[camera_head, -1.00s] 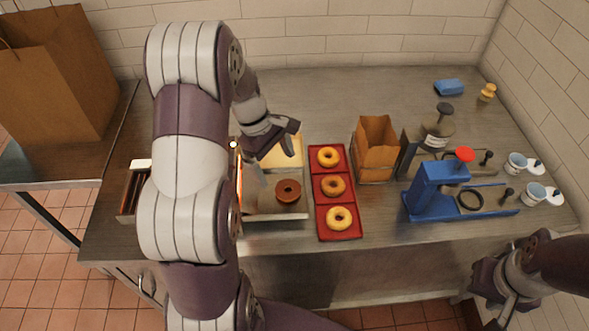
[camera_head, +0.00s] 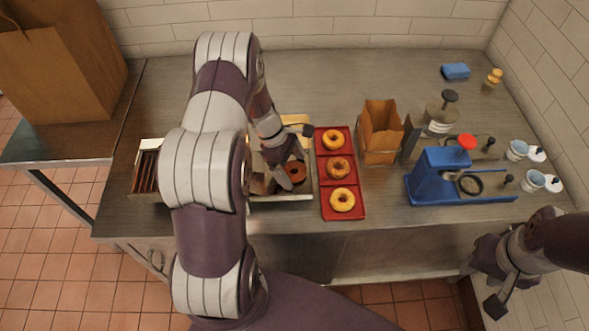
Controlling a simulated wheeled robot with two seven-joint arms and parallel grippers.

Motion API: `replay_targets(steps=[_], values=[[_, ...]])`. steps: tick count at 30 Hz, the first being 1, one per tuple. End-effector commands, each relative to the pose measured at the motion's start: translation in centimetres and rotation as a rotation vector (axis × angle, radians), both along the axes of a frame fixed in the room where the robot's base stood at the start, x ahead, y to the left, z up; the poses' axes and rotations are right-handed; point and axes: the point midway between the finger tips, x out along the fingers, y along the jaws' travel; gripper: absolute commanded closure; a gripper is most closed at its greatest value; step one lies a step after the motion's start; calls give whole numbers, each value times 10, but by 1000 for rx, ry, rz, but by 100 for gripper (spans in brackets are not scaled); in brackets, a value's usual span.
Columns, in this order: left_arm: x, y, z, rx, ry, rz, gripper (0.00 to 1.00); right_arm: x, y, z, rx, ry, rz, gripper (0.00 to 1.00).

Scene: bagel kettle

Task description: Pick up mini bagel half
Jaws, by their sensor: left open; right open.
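A dark brown ring, which looks like a mini bagel half (camera_head: 297,173), lies on a pale metal tray (camera_head: 290,197) left of the red tray. My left gripper (camera_head: 296,158) is open, reaching down over that tray with its fingers at the brown ring and partly covering it. I cannot tell whether they touch it. Three more rings, the back one (camera_head: 333,139), the middle one (camera_head: 338,168) and the front one (camera_head: 342,199), lie in the red tray (camera_head: 325,212). My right gripper (camera_head: 480,290) is open and empty, in front of the counter at the lower right.
A blue press (camera_head: 437,177) and white cups (camera_head: 533,179) are farther right. A dark slotted toaster-like box (camera_head: 146,170) is at the left. My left arm hides part of the counter. The back counter is mostly clear.

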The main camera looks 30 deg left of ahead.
Motion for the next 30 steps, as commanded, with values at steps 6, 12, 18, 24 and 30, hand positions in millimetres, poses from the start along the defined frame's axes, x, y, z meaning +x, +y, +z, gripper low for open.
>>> replay_targets(steps=[6,12,18,24,30], values=[[0,0,0,0,1,0,49,0,0,0,0,0,0,57],[0,0,0,0,1,-1,56,0,0,0,0,0,0,57],[0,0,2,0,0,-1,56,0,0,-2,0,0,0,57],[1,0,24,1,-4,-2,56,0,0,-10,0,0,0,57],[-12,-25,55,0,-2,-5,56,0,0,-22,0,0,0,57]])
